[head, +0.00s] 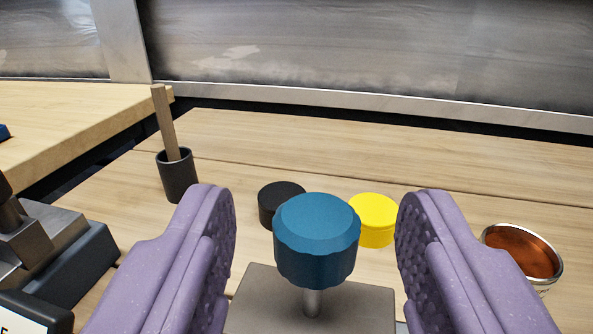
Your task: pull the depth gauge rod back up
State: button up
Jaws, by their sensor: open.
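The depth gauge shows a blue ribbed knob (316,240) on top of a thin metal rod (312,303). The rod stands upright over a grey block (257,303), and its lower end is hidden from this view. My gripper (316,215) is open, with one purple padded finger on each side of the blue knob. There is a clear gap between the knob and each finger, and nothing is held.
Behind the knob stand a black round piece (280,203) and a yellow round piece (374,220). An open tin (523,254) is at the right. A dark cup (178,176) with a wooden stick stands back left. Dark-based metal equipment (70,262) is at the left.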

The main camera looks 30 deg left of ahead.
aim_at(316, 190)
jog(key=b+x, duration=0.1)
jog(key=x, duration=0.3)
jog(key=shift+w+a, duration=0.1)
jog(key=shift+w, duration=0.05)
jog(key=shift+c, duration=0.3)
grip_shut()
jog(key=shift+r, duration=0.1)
